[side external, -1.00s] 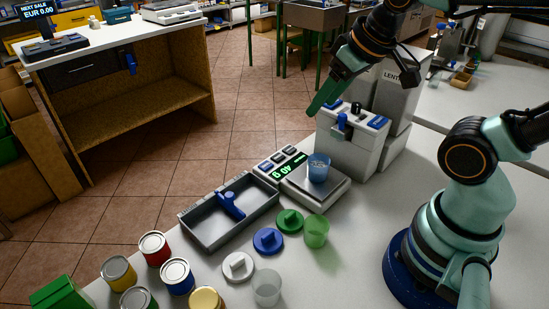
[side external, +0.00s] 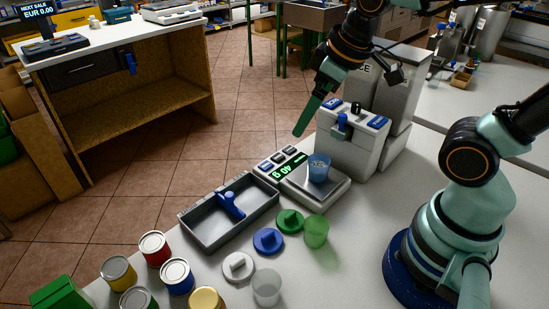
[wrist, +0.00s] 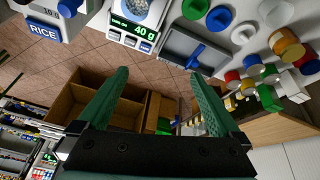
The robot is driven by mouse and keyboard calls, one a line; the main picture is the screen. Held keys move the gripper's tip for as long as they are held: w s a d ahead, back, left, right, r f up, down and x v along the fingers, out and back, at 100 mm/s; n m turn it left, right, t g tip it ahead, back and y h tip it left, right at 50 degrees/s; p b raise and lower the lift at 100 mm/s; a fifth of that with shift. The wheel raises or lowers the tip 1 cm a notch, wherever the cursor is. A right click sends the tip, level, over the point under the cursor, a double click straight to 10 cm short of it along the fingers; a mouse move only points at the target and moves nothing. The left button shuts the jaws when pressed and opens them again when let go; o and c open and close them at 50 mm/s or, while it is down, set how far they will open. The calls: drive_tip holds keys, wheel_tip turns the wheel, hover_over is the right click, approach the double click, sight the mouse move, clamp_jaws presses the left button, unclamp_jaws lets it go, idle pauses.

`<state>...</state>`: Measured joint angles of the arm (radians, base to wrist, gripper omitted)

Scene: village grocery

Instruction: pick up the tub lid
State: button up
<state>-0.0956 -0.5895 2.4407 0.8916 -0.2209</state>
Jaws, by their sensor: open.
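Three round tub lids with raised grips lie flat on the counter: a green lid (side external: 290,221), a blue lid (side external: 267,240) and a white lid (side external: 238,266). They also show along the top of the wrist view: the green lid (wrist: 194,8), the blue lid (wrist: 218,19) and the white lid (wrist: 243,33). A blue tub (side external: 319,168) with contents stands on the scale. An empty green tub (side external: 316,232) and a clear tub (side external: 267,288) stand near the lids. My gripper (side external: 298,133) is open and empty, raised well away from the lids; it also shows in the wrist view (wrist: 160,76).
The scale (side external: 335,195) reads 40 g. A grey tray (side external: 203,237) holding a blue scoop (side external: 231,205) lies beside the lids. Dispensers (side external: 355,145) stand behind the scale. Several cans (side external: 154,248) crowd the front left.

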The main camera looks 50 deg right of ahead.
drive_tip(key=a+f+n+g, duration=0.3)
drive_tip(key=a+f+n, duration=0.2)
drive_tip(key=a+n, duration=0.25)
drive_tip(key=n+g, duration=0.2)
drive_tip(key=n, duration=0.6)
hover_over(266, 236)
wheel_tip(266, 236, down, 13)
drive_tip(key=shift+w+r, duration=0.1)
drive_tip(key=shift+w, duration=0.05)
drive_tip(key=f, duration=0.4)
drive_tip(key=shift+s, duration=0.2)
drive_tip(key=shift+f, duration=0.65)
drive_tip(key=c, duration=1.2)
